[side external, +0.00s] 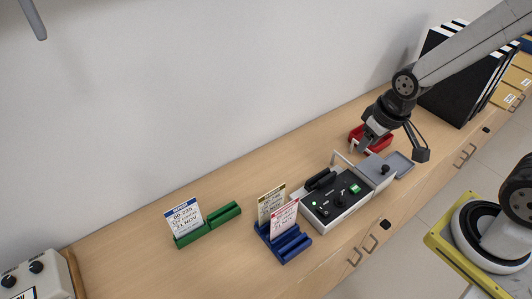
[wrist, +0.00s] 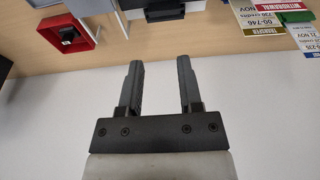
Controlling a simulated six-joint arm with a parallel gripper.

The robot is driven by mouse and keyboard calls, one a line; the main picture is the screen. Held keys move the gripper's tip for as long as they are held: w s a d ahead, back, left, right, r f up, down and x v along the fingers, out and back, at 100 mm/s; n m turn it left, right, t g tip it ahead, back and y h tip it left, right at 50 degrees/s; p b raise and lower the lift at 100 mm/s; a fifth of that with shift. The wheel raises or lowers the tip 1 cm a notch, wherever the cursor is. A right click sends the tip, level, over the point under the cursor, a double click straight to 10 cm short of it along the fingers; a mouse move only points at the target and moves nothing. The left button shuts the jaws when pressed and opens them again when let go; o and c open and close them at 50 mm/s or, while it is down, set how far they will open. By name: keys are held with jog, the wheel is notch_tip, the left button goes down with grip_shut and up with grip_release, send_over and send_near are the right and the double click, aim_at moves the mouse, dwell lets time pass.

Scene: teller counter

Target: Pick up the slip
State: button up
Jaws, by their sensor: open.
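Three slips show in the side view. A blue-headed slip (side external: 184,218) stands in a green holder (side external: 225,214) at the left. A yellow-headed slip (side external: 270,203) and a red-headed slip (side external: 285,220) stand in a blue holder (side external: 290,245). The wrist view shows the red-headed slip (wrist: 262,4), the yellow-headed slip (wrist: 257,20) and part of the blue-headed slip (wrist: 306,38) at upper right. My gripper (side external: 364,146) is above the counter's right part, right of the slips. Its fingers (wrist: 160,64) are apart with nothing between them.
A control box (side external: 335,208) with a black handset lies between the blue holder and my gripper. Another knobbed box (side external: 40,278) is at lower left. Counter around the green holder is clear.

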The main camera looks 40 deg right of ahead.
jog(key=shift+w, duration=0.1)
jog(key=w+a+f+n+t+y, duration=0.2)
jog(key=w+a+n+t, duration=0.1)
jog(key=w+a+n, duration=0.5)
jog(key=shift+s+a+f+n+g+y, duration=0.4)
jog(key=shift+s+a+f+n+g, duration=0.4)
jog(key=shift+a+n, duration=0.75)
jog(key=shift+s+a+f+n+g+y, duration=0.45)
jog(key=shift+a+f+n+g, duration=0.6)
jog(key=shift+a+n, duration=0.55)
jog(key=shift+s+a+f+n+g+y, duration=0.35)
jog(key=shift+s+a+f+n+g, duration=0.3)
jog(key=shift+a+f+n+g, duration=0.85)
jog(key=shift+d+r+n+t, duration=0.25)
jog(key=shift+r+n+t, duration=0.1)
jog(key=shift+r+t, duration=0.2)
jog(key=shift+x, duration=1.3)
